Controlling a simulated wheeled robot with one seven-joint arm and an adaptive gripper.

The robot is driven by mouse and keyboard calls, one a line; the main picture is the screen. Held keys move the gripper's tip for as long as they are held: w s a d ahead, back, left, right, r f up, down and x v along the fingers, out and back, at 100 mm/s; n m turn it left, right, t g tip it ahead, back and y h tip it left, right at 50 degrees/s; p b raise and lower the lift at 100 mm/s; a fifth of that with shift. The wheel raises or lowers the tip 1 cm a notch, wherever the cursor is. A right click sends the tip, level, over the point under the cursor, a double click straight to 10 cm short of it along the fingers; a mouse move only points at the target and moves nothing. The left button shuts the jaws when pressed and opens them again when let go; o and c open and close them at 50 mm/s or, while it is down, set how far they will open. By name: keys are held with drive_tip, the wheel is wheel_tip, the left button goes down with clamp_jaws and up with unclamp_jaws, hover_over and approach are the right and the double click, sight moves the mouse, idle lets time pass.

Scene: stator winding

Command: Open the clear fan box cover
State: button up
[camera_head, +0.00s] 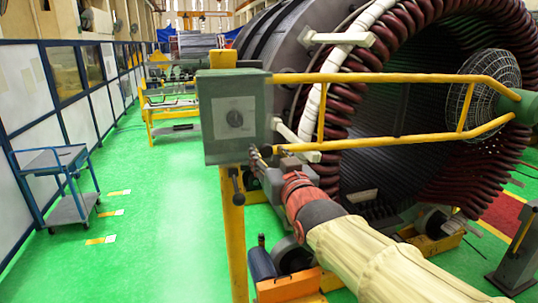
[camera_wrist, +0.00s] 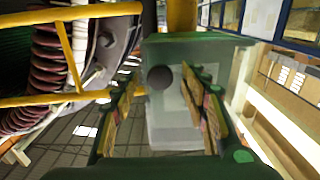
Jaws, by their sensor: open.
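The fan box (camera_head: 212,145) is a grey-green box on a yellow post, with a paler square panel and a dark round spot on its front. Its cover looks shut; no gap shows. A small dark knob (camera_head: 233,172) sticks out at its lower edge. My gripper (camera_head: 258,156) is beside the box's lower right corner in the head view. The wrist view shows the pale, translucent-looking box (camera_wrist: 180,112) ahead of the open fingers (camera_wrist: 161,80). A dark round knob (camera_wrist: 160,77) appears between the fingertips; I cannot tell whether they touch it.
Yellow rails (camera_head: 395,78) run right from the box, close above my arm. The large stator (camera_head: 395,110) with dark red coils stands behind. A blue cart (camera_head: 58,165) is by the wall panels at left.

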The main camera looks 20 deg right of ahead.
drive_tip(key=shift+c, duration=1)
clamp_jaws()
